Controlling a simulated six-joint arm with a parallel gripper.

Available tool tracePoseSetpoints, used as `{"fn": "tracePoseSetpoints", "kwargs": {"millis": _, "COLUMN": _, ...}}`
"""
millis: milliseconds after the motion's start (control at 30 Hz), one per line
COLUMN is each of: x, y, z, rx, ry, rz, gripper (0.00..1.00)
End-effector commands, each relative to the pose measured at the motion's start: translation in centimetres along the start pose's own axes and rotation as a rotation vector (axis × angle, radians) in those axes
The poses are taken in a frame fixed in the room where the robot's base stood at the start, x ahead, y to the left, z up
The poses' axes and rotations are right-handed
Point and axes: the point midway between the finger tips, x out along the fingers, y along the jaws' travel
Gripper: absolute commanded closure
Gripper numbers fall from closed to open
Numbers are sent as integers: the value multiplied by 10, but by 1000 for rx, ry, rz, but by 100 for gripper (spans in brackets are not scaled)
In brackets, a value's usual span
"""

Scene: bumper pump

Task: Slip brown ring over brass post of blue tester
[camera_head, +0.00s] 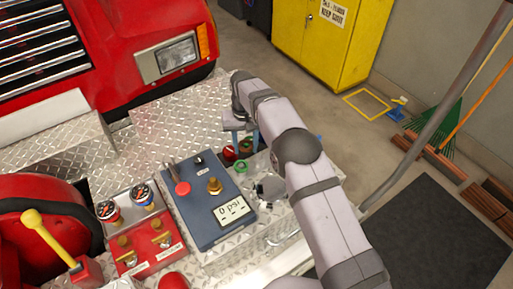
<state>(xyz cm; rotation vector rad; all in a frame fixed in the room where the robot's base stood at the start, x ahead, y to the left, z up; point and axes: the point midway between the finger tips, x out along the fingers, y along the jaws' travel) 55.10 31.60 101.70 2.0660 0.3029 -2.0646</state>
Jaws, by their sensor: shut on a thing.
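The blue tester (205,228) lies on the diamond-plate bumper, with a "0 psi" display, a red knob and a black knob. Its brass post (214,186) stands upright and bare near the middle. I see no brown ring clearly; the arm and fingers cover part of that area.
A red panel (148,256) with brass fittings and two gauges (146,194) stands left of the tester. A yellow-handled lever (48,238) is at far left. A silver cap (268,190) and green ring (238,167) lie right of the tester. Bare plate (160,125) lies behind.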

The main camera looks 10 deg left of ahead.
Motion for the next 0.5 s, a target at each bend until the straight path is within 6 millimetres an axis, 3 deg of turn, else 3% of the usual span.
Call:
{"fn": "tracePoseSetpoints", "kwargs": {"millis": 267, "x": -38, "y": -55, "z": 14, "rx": -97, "ry": 1, "rz": 0, "gripper": 74}}
{"fn": "tracePoseSetpoints", "kwargs": {"millis": 500, "x": -64, "y": -99, "z": 48, "rx": -189, "ry": -1, "rz": 0, "gripper": 74}}
